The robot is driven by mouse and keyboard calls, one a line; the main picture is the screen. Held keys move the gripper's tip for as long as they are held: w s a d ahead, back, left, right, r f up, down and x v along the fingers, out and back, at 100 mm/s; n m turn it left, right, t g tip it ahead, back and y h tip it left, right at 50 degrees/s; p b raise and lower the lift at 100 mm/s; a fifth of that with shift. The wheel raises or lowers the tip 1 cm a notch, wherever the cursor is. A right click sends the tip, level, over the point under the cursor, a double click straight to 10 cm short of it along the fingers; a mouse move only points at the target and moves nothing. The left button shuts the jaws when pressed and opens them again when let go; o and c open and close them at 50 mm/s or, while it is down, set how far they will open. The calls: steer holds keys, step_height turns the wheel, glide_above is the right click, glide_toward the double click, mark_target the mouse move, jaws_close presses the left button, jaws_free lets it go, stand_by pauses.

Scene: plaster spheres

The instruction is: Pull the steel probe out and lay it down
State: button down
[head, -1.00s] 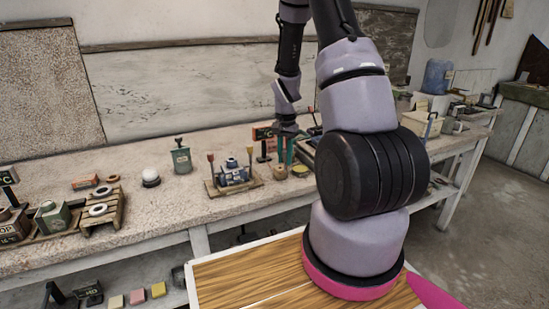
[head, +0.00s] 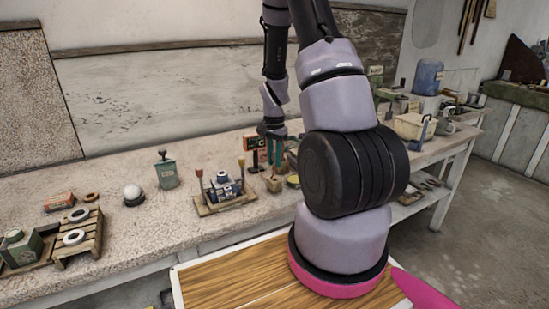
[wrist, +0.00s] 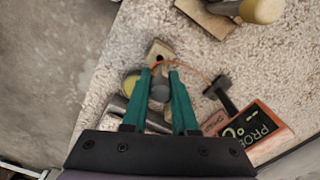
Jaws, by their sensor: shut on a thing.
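My gripper (head: 274,163) is shut with its green fingers above a small wooden block (head: 273,184) on the bench. In the wrist view my gripper (wrist: 159,72) has a grey piece, seemingly the steel probe (wrist: 160,91), between its fingers. The fingers hide most of the probe, and I cannot tell whether its tip is still in the block. The block (wrist: 160,52) shows a dark hole in its top. A thin orange cord (wrist: 193,68) curves from near the fingertips toward a black item. An orange box marked "PROBE °C" (wrist: 257,127) lies to the right.
A yellow-topped round tin (wrist: 131,83) is close left of the fingers, and a black hammer-shaped item (wrist: 221,93) is to the right. Open bench top (head: 110,172) lies further left.

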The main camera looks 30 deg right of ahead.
steer(key=shift+f, duration=2.45)
steer(key=shift+f, duration=0.3)
steer(key=c, duration=0.6)
jaws_free()
steer(key=shift+r, duration=1.95)
